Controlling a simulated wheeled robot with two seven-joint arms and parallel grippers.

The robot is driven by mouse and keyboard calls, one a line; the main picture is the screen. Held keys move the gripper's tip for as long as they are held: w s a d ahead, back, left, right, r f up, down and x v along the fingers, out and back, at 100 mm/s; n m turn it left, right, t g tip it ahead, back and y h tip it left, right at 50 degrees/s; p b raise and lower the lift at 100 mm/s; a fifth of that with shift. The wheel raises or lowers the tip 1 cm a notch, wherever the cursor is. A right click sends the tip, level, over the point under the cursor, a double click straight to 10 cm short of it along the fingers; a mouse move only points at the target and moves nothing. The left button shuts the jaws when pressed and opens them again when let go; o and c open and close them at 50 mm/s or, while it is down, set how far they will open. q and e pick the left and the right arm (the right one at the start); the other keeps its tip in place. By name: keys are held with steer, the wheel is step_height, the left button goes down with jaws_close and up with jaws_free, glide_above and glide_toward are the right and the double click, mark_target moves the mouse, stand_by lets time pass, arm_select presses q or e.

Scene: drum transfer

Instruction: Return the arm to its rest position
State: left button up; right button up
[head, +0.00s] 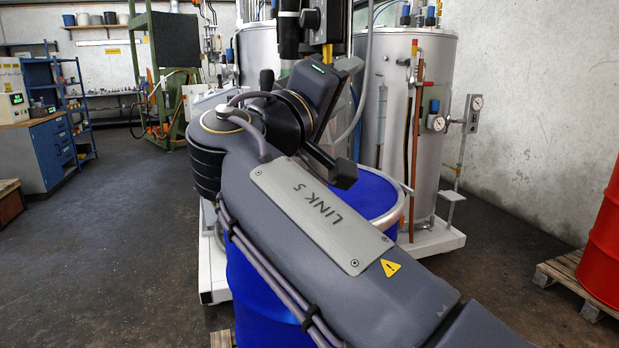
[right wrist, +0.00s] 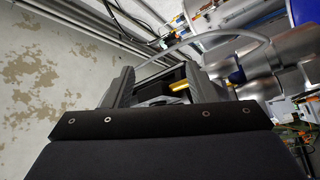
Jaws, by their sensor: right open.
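My right arm crosses the head view from the lower right to the middle, bent at the wrist. My right gripper (head: 343,120) is open, its two dark fingers apart, above the far part of a blue drum (head: 252,300). In the right wrist view the fingers (right wrist: 162,75) stand apart with nothing clearly held between them. A short yellow part (right wrist: 180,87) shows in the gap; I cannot tell how far behind it is. The arm hides much of the drum, whose rim (head: 392,213) shows on the right. My left gripper is not in view.
Steel tanks (head: 445,110) with pipes and gauges stand on a white skid (head: 440,243) behind the drum. Dark upright equipment (head: 289,35) rises close to my wrist. A red drum (head: 603,240) on a wooden pallet (head: 572,283) is at right. Left floor is mostly clear.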

steer(key=w+d+f+g+y+p, duration=0.1)
steer(key=w+d+f+g+y, duration=0.15)
steer(key=d+f, duration=0.5)
steer(key=w+d+f+g+y+p, duration=0.1)
steer(key=w+d+f+g, duration=0.15)
steer(key=d+f, duration=0.45)
steer(key=s+d+f+g+y+p, duration=0.2)
steer(key=s+d+f+g+y, duration=0.25)
steer(key=d+f, duration=0.35)
steer(key=s+d+f+m+g+y+p, duration=0.1)
steer(key=s+f+m+y+p, duration=0.15)
steer(key=s+f, duration=0.6)
steer(key=s+a+f+m+y+p, duration=0.1)
steer(key=s+a+f+m+y, duration=0.1)
steer(key=s, duration=0.7)
steer(key=s+a+f+m+y+p, duration=0.1)
steer(key=s+a+f+m+y, duration=0.1)
steer(key=s, duration=0.6)
steer(key=a+f+y, duration=0.1)
steer(key=a+f, duration=0.1)
steer(key=a, duration=0.1)
steer(key=shift+s+f+g, duration=0.3)
steer(key=shift+s+g, duration=0.05)
steer(key=shift+c, duration=0.2)
